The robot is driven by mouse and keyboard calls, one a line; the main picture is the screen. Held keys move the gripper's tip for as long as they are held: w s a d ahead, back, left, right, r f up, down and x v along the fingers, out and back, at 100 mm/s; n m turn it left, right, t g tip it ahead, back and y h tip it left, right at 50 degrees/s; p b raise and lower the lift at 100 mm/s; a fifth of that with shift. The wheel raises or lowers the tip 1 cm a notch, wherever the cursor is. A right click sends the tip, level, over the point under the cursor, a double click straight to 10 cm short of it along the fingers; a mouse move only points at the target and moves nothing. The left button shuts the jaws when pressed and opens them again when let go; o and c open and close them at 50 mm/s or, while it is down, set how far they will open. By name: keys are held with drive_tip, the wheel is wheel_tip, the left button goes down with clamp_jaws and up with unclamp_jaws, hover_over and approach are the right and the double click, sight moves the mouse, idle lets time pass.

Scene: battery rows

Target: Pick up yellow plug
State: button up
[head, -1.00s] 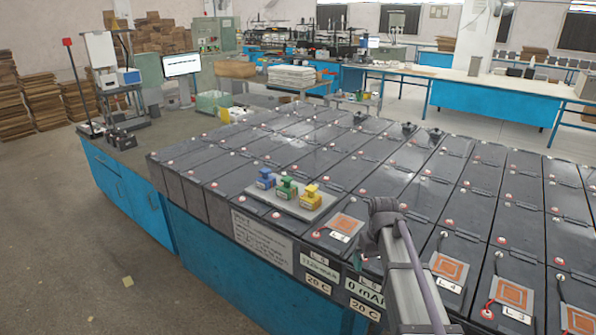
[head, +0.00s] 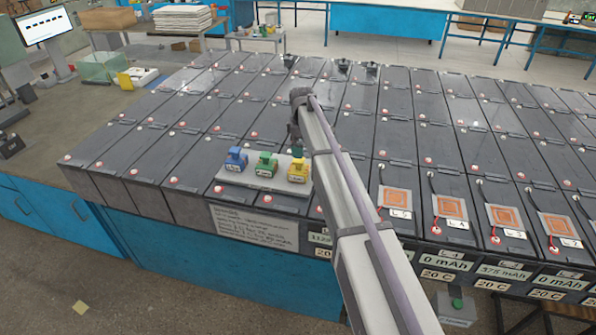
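The yellow plug (head: 298,170) stands upright at the right end of a light grey tray (head: 236,178) on the front of the battery rows. A green plug (head: 265,164) and a blue plug (head: 236,159) stand to its left on the same tray. My gripper (head: 297,148) hangs at the end of my arm, just above and behind the yellow plug in the picture. It is small and dark here, so I cannot tell whether its fingers are open or shut, or whether it touches the plug.
Rows of dark batteries (head: 345,125) fill the table. Orange pads with wires, such as this pad (head: 448,207), lie on front batteries to the right. A white paper notice (head: 253,228) hangs on the front face. A monitor (head: 41,26) stands at the back left.

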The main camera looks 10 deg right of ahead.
sight(299, 166)
drive_tip(key=f+b, duration=0.1)
drive_tip(key=f, duration=0.1)
drive_tip(key=f+b, duration=0.3)
drive_tip(key=b, duration=0.1)
drive_tip(key=shift+w+a+f, duration=0.2)
drive_tip(key=shift+a+f, duration=0.15)
drive_tip(key=shift+f, duration=0.05)
wheel_tip(299, 166, down, 5)
drive_tip(key=b, duration=0.5)
drive_tip(key=shift+w+a+f, duration=0.1)
drive_tip(key=shift+f, duration=0.05)
drive_tip(key=shift+r, duration=0.3)
drive_tip(key=shift+c, duration=0.4)
drive_tip(key=c, duration=1)
